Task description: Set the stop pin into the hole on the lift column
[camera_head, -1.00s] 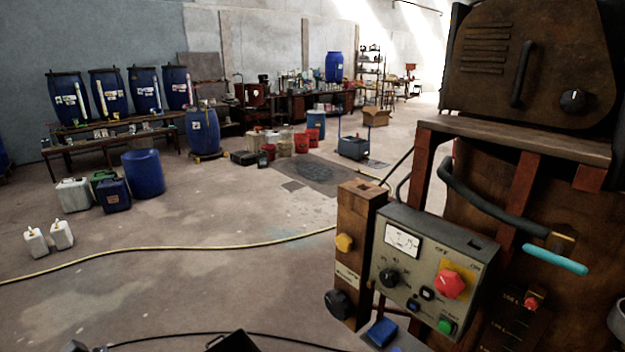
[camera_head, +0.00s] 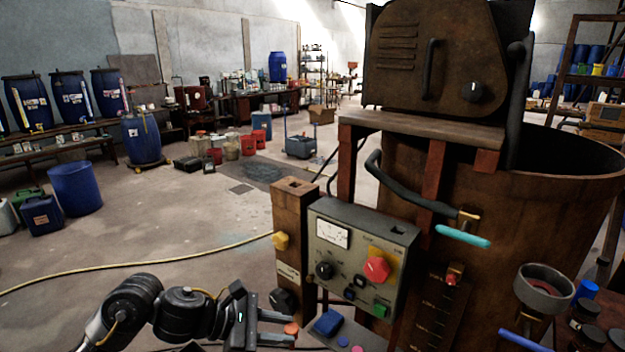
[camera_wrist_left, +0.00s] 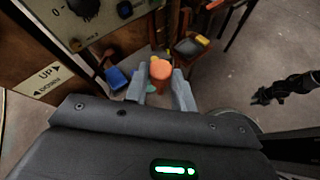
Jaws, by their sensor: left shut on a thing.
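The lift column (camera_head: 290,222) is a brown upright post left of the control box. It has a dark opening in its top, a yellow knob (camera_head: 281,240) and a black knob (camera_head: 284,301) lower down. My left gripper (camera_head: 289,329) is shut on an orange piece (camera_head: 291,328), apparently the stop pin, below and in front of the column. In the left wrist view the orange cylinder (camera_wrist_left: 161,70) sits between the fingertips (camera_wrist_left: 162,84); its lower part is hidden. An UP/DOWN label (camera_wrist_left: 43,80) shows at left there.
The grey control box (camera_head: 360,255) with a red knob stands right of the column. A blue block (camera_head: 328,321) lies on a small shelf below it. A rusty vat (camera_head: 560,185) with a cyan-handled lever (camera_head: 462,236) is at right.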

